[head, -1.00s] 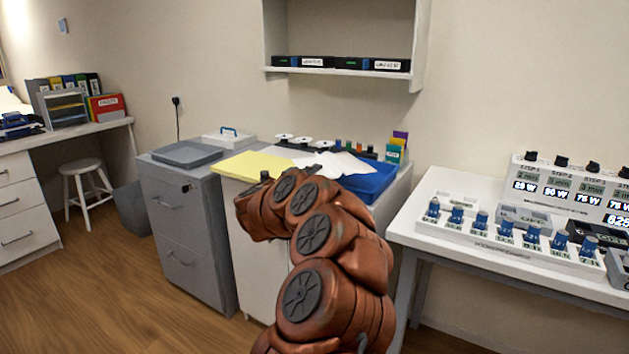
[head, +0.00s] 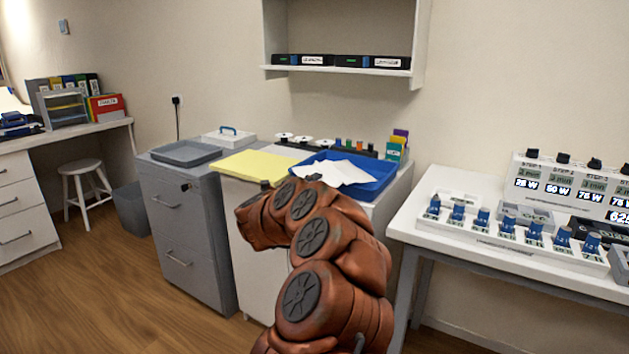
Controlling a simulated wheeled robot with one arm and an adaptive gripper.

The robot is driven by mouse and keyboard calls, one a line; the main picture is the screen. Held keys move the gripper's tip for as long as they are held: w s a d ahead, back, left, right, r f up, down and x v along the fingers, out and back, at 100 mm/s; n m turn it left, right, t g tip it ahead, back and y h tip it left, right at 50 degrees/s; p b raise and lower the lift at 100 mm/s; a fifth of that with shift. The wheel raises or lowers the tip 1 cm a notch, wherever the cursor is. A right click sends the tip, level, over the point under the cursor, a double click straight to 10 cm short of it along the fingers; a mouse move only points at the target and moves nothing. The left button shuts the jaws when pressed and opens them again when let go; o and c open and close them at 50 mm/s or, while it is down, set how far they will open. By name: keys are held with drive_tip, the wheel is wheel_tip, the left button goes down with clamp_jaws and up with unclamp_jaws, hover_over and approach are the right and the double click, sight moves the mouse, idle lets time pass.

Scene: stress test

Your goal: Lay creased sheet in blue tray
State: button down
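The creased white sheet (head: 342,173) lies in the blue tray (head: 379,183), over its left and middle part. The tray's blue back rim and right side show around it. My arm stands in front of the cabinet and hides the tray's near left part. A small dark part of my gripper (head: 314,178) seems to show at the sheet's near edge. Its fingers are hidden behind my arm, so I cannot tell whether they are open or touch the sheet.
A yellow sheet (head: 255,164) lies left of the tray on the same cabinet. A grey tray (head: 186,153) sits on the grey cabinet (head: 182,225) further left. A dark rack with bottles (head: 345,145) stands behind. A white table (head: 470,245) with blue-knobbed devices is at right.

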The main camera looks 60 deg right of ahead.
drive_tip(key=c, duration=1.3)
unclamp_jaws()
drive_tip(key=shift+r, duration=0.15)
drive_tip(key=shift+r+p, duration=0.25)
drive_tip(key=shift+p, duration=0.05)
drive_tip(key=a, duration=0.4)
drive_tip(key=a+p, duration=0.1)
drive_tip(key=a, duration=0.7)
drive_tip(key=shift+s+r+p, duration=0.2)
drive_tip(key=shift+s+p, duration=0.05)
drive_tip(key=shift+p, duration=0.1)
